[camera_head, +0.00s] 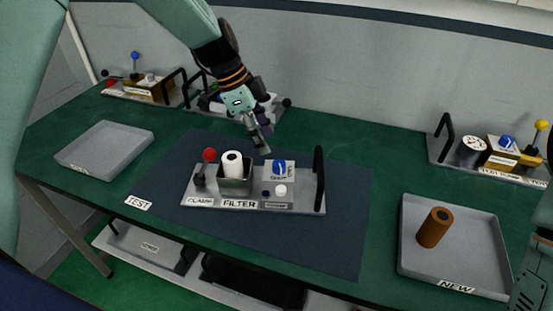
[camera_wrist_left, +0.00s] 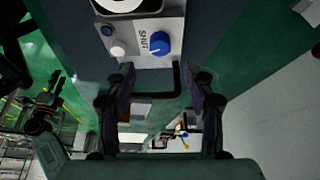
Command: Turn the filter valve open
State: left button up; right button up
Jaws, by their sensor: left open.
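The filter unit (camera_head: 236,203) is a grey plate on a dark blue mat, with CLAMP and FILTER labels. Its blue valve knob (camera_head: 279,167) sits on a raised block right of the white filter cylinder (camera_head: 232,163). In the left wrist view the blue knob (camera_wrist_left: 160,43) lies beside a label reading SHUT. My left gripper (camera_head: 262,142) is above and behind the unit, pointing down, apart from the knob. Its two fingers are spread and empty in the left wrist view (camera_wrist_left: 160,82).
A black upright handle (camera_head: 319,180) stands at the unit's right end, and a red-knobbed clamp lever (camera_head: 209,156) at its left. An empty grey tray (camera_head: 105,148) is at left. The NEW tray (camera_head: 474,236) holds a brown cylinder (camera_head: 433,228). Other units line the back.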

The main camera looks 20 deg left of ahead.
aim_at(279, 163)
pick_arm(q)
jog(key=x, duration=0.7)
jog(key=shift+d+f, duration=0.15)
jog(key=shift+f, duration=0.25)
jog(key=shift+c, duration=0.3)
grip_shut()
